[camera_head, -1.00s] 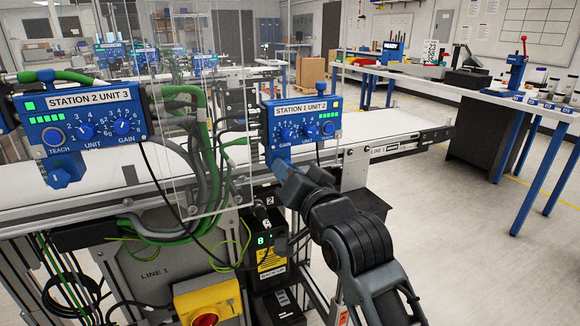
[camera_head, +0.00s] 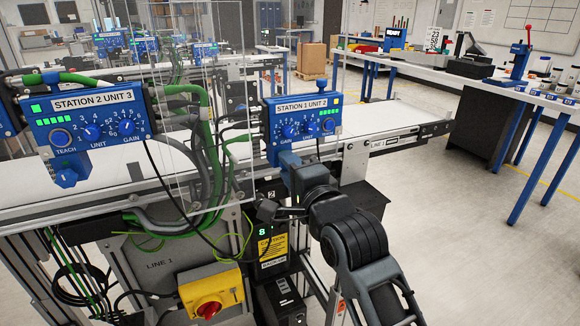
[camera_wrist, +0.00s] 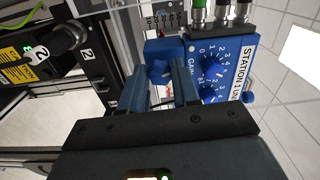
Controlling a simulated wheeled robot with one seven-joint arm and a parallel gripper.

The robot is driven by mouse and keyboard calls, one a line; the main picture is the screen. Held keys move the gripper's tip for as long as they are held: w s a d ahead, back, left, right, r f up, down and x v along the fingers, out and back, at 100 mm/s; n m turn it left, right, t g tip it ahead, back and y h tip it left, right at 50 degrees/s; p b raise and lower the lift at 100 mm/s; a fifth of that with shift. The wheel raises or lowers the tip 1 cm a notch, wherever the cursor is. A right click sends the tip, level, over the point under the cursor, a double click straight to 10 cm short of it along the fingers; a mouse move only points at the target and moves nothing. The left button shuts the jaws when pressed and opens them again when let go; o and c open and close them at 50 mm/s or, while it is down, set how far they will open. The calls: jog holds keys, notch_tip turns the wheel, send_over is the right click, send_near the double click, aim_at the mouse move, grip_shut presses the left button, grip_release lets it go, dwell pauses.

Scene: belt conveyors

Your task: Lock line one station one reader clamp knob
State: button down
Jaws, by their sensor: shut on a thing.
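The blue reader (camera_head: 303,124) labelled STATION 1 UNIT 2 stands at the edge of the line one conveyor, with dials and lit green indicators on its face. It appears turned sideways in the wrist view (camera_wrist: 232,60). Its blue clamp knob (camera_wrist: 158,71) sits beside the dial face, between my two fingers. My gripper (camera_wrist: 158,88) is shut on this knob. In the head view my gripper (camera_head: 287,165) is just below the reader, and my wrist hides the knob.
Another blue reader (camera_head: 90,118), labelled STATION 2 UNIT 3, is at left. Clear panels (camera_head: 185,60) and green cables (camera_head: 205,130) are left of my arm. A black box (camera_head: 272,245) with a green display is below. Open floor (camera_head: 450,240) lies at right.

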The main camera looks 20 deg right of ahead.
jog(key=shift+r+m, duration=0.1)
jog(key=shift+m, duration=1.6)
jog(key=c, duration=0.8)
grip_release()
jog(key=shift+s+b, duration=0.35)
jog(key=shift+s, duration=3.55)
